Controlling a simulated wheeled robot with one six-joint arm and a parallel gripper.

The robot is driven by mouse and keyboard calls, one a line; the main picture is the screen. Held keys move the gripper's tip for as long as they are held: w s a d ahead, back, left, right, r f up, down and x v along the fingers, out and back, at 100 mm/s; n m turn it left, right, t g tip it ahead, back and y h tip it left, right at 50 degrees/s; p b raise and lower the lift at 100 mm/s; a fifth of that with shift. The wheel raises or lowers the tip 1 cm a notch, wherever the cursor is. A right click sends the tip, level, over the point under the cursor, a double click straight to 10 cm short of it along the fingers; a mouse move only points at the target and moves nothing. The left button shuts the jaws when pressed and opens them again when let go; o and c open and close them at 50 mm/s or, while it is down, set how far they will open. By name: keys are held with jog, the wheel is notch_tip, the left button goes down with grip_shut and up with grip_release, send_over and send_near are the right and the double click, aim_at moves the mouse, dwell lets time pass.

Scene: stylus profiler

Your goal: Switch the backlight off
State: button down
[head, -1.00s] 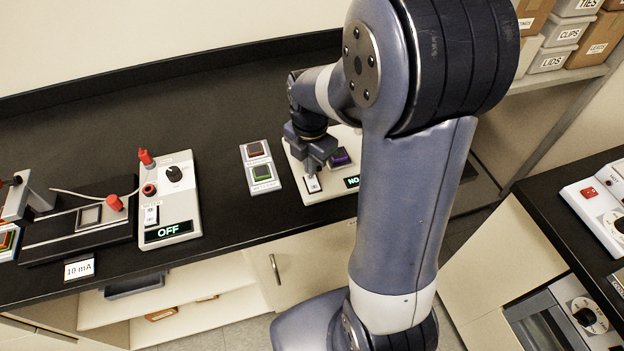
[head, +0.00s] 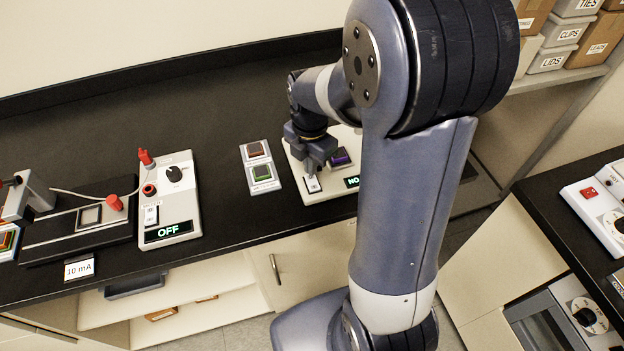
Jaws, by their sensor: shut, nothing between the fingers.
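A pale panel (head: 297,168) stands on the black bench, partly hidden behind my arm. It carries a white rocker switch (head: 312,185), a purple button (head: 340,157) and a small dark display (head: 352,182) on which "NO" shows, the rest hidden by my arm. I cannot read which of these is the backlight control. My gripper (head: 311,174) is shut and empty, pointing down at the rocker switch. Its tips are at or just above the switch; I cannot tell whether they touch.
Left of the panel is a block with a red and a green button (head: 261,168). Farther left is a box with a black knob, a switch and an "OFF" display (head: 169,231). The bench behind is clear.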

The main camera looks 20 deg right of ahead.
jog(key=shift+f+b, duration=0.7)
jog(key=shift+f, duration=0.25)
dwell(0.6)
notch_tip(320, 180, up, 7)
jog(key=p, duration=0.6)
jog(key=shift+r, duration=0.1)
dwell(0.3)
notch_tip(320, 180, down, 7)
jog(key=b, duration=0.6)
dwell(0.4)
